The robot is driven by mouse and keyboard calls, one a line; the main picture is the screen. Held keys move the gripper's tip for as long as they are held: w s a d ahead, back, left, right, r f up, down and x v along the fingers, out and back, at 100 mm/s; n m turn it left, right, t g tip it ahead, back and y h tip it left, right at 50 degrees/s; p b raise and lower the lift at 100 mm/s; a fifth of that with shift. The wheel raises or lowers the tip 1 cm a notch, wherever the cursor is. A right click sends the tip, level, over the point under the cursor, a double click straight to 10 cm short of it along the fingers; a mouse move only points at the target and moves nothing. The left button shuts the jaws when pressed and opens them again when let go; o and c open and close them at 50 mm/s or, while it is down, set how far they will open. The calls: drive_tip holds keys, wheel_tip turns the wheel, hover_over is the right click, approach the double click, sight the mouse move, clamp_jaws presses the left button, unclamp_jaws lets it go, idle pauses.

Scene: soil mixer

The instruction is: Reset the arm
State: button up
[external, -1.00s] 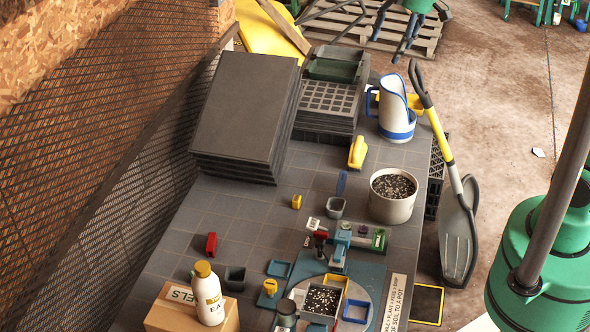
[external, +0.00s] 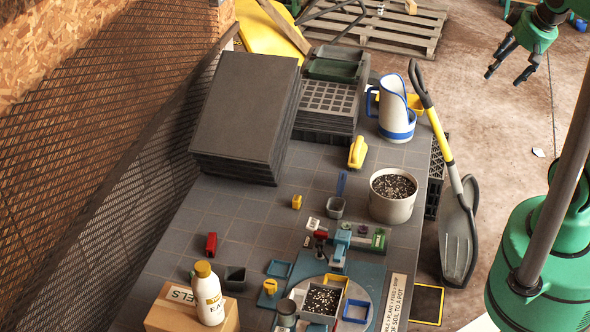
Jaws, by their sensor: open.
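My gripper (external: 510,67) is at the upper right of the external view. It hangs over the brown floor, well to the right of the table. Its two dark fingers point down and stand apart, with nothing between them. The green body of my arm (external: 538,270) shows at the lower right.
The grey tiled table (external: 240,222) holds stacked black trays (external: 245,115), a white pitcher (external: 393,115), a white pot of soil (external: 391,205), a bottle (external: 208,295) and small tools. A shovel (external: 457,235) leans at its right edge. A wooden pallet (external: 385,30) lies behind. The floor beneath my gripper is clear.

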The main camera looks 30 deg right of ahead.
drive_tip(key=shift+s+d+f, duration=0.2)
drive_tip(key=shift+s, duration=0.05)
wheel_tip(320, 180, down, 8)
drive_tip(key=b, duration=0.8)
